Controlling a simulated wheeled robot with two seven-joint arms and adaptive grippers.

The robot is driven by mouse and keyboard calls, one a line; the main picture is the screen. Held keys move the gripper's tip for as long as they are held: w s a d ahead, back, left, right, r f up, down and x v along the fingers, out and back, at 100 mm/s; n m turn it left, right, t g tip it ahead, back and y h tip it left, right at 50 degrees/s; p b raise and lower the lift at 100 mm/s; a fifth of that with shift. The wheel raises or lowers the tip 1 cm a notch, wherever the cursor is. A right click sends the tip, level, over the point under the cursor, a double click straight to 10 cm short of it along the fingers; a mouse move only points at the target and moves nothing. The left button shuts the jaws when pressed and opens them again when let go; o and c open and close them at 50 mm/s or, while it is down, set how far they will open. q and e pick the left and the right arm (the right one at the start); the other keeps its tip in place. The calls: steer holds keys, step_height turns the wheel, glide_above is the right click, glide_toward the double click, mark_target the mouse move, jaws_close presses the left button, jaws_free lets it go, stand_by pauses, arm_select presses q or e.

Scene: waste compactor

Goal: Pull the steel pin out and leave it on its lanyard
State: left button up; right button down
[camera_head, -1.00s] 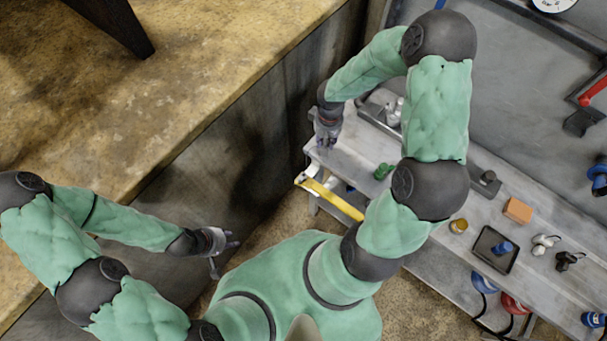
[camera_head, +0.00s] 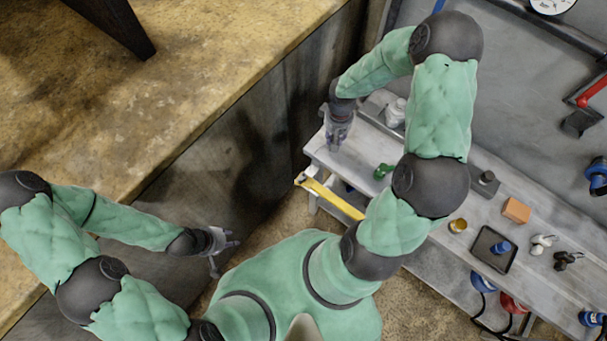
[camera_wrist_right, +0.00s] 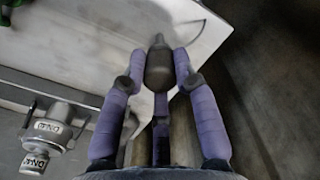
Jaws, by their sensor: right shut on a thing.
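My right gripper (camera_head: 337,136) is over the far left end of the grey bench. In the right wrist view my right gripper (camera_wrist_right: 160,82) has its purple fingers closed around a dark grey, rounded piece with a narrow tip, which looks like the steel pin (camera_wrist_right: 159,66). A thin dark curved line, perhaps the lanyard (camera_wrist_right: 203,25), shows near it over the pale surface. I cannot tell where its ends attach. My left gripper (camera_head: 222,241) is open and empty, low beside the wooden wall, away from the bench.
The grey bench (camera_head: 455,262) carries a green item (camera_head: 383,171), an orange block (camera_head: 516,210), a dark tray (camera_head: 484,260) and small fittings. A yellow bar (camera_head: 330,199) sticks out at its front. Metal fittings marked DN40 (camera_wrist_right: 48,127) show in the wrist view.

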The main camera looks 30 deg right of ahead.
steer(key=shift+s+d, duration=0.15)
steer(key=shift+d, duration=0.8)
steer(key=shift+f, duration=0.2)
steer(key=shift+f+b, duration=0.3)
steer(key=shift+b, duration=0.1)
steer(key=c, duration=0.9)
jaws_free()
